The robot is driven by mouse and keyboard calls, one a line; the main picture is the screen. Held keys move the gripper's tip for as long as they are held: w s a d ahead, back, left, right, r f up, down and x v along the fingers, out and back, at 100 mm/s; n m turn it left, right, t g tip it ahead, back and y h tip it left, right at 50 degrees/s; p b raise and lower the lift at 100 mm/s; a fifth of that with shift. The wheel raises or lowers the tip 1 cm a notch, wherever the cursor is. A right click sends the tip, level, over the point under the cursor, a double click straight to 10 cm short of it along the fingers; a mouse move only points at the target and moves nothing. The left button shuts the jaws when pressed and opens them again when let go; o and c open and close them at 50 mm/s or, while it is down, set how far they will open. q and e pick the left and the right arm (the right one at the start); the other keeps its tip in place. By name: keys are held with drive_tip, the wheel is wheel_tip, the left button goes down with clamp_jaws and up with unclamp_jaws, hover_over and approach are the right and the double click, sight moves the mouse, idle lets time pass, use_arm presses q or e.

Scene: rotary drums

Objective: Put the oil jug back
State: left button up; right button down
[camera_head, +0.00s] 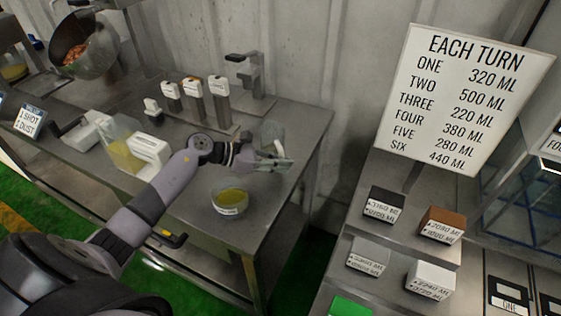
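A clear jug (122,157) with yellow oil and a white block-like part at its right side stands on the steel table, left of my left forearm. A round clear bowl (230,203) with yellow liquid and a white label sits near the table's front edge. My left gripper (277,158) is over the right end of the table, above and right of the bowl and well apart from the jug. A pale grey curved object (273,133) shows right behind the gripper; whether the fingers touch it is unclear. My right gripper is not in view.
Several white-topped dispensers (194,100) stand at the table's back, beside a steel stand (246,82). A tilted metal drum (85,52) is at the back left. A sign (462,100) and several labelled blocks (441,224) stand on the right-hand bench, across a gap.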

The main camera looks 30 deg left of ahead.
use_arm(q)
drive_tip(key=o, duration=0.4)
drive_tip(key=shift+r, duration=0.15)
drive_tip(key=shift+a, duration=0.15)
drive_tip(key=b+v, duration=0.3)
drive_tip(key=v, duration=0.8)
drive_tip(key=shift+s+a+r, duration=0.2)
drive_tip(key=shift+s+r, duration=0.05)
